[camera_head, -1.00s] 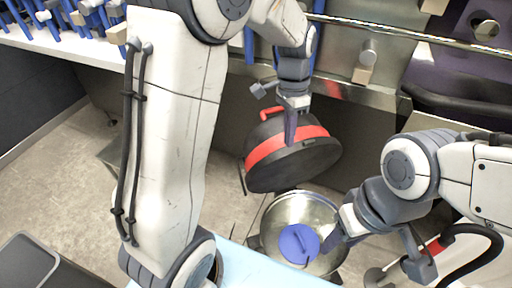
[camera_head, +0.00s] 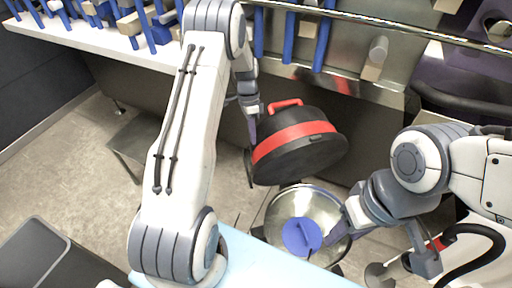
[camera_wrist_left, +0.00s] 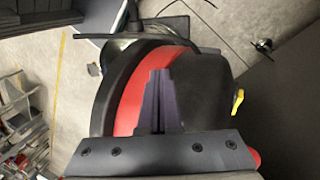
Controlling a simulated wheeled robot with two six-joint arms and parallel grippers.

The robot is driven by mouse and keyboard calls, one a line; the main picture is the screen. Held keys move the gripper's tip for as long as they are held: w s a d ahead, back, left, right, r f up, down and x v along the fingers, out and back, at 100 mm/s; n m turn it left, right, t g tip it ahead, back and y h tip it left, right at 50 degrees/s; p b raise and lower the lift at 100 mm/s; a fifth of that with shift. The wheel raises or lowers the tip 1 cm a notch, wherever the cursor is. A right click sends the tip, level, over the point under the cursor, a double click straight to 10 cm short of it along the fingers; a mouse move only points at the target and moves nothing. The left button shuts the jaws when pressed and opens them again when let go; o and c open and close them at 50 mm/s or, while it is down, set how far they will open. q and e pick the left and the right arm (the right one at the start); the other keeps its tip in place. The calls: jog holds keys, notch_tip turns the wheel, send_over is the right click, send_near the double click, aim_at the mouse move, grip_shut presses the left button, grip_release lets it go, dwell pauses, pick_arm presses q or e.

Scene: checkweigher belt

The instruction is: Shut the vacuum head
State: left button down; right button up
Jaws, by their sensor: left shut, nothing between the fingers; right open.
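The vacuum head (camera_head: 318,152) is a black dome with a red band and a red handle. It is tilted up on edge over the open metal drum (camera_head: 333,205), which has a blue part (camera_head: 301,237) inside. My left gripper (camera_head: 252,128) is shut and empty at the left side of the head; I cannot tell whether it touches. In the left wrist view its closed fingers (camera_wrist_left: 160,88) lie in front of the head's red band (camera_wrist_left: 132,98). My right gripper (camera_head: 336,232) is open at the drum's right rim, its fingers partly overlapping the drum in view.
A light blue surface (camera_head: 262,262) lies in front of the drum. A counter (camera_head: 110,38) with blue posts and wooden blocks runs along the back. A grey low stand (camera_head: 130,145) is at left. Floor is clear between the stand and the dark bin (camera_head: 38,255).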

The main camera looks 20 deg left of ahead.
aim_at(256, 150)
pick_arm(q)
jog(key=shift+s+d+f+p, duration=0.35)
jog(key=shift+s+d+f, duration=0.25)
jog(key=shift+s+d, duration=0.2)
jog(key=shift+s+d+f+p, duration=0.3)
jog(key=shift+s+d+f, duration=0.3)
jog(key=shift+s, duration=0.2)
jog(key=shift+s, duration=0.1)
